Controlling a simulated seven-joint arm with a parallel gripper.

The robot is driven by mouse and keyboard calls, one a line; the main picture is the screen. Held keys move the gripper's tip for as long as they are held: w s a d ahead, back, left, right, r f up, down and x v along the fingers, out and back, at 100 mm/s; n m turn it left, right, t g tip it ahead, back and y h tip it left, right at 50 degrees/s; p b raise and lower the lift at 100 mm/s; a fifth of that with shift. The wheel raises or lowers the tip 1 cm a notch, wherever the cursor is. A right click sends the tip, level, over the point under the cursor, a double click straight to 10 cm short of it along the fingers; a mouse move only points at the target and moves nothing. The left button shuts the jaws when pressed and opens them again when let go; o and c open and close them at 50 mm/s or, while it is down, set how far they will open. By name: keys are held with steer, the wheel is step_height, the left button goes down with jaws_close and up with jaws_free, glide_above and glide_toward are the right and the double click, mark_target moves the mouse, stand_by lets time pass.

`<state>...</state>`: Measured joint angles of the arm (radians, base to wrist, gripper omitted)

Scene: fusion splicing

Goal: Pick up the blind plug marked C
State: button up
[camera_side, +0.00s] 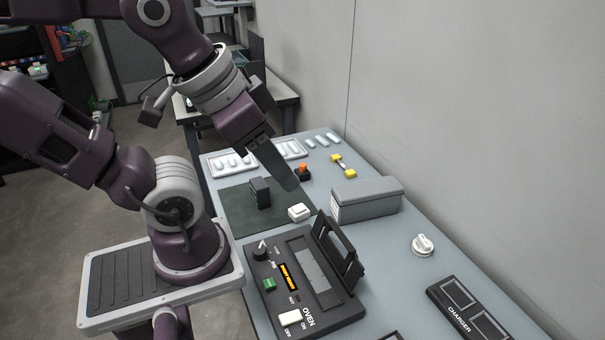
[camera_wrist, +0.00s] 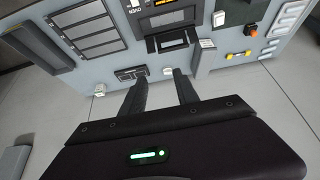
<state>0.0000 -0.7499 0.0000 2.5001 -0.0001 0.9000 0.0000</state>
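I cannot make out any letter C, so I cannot tell which piece is the blind plug marked C. A white block (camera_side: 299,212) lies by the corner of the dark green mat (camera_side: 232,207). My gripper (camera_side: 284,178) hangs above the table near the mat, left of a grey box. In the wrist view its two dark fingers (camera_wrist: 160,78) are apart with nothing held between them. A small white piece (camera_wrist: 168,71) shows in the background between the fingertips.
A grey box (camera_side: 367,198) and an oven panel (camera_side: 310,275) with a raised lid stand close by. A black block (camera_side: 260,192) is on the mat. A black-and-orange button (camera_side: 303,173), a yellow-ended piece (camera_side: 343,165), a white knob (camera_side: 422,244) and a charger (camera_side: 468,312) are on the table.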

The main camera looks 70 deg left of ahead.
steer(key=shift+o, duration=0.8)
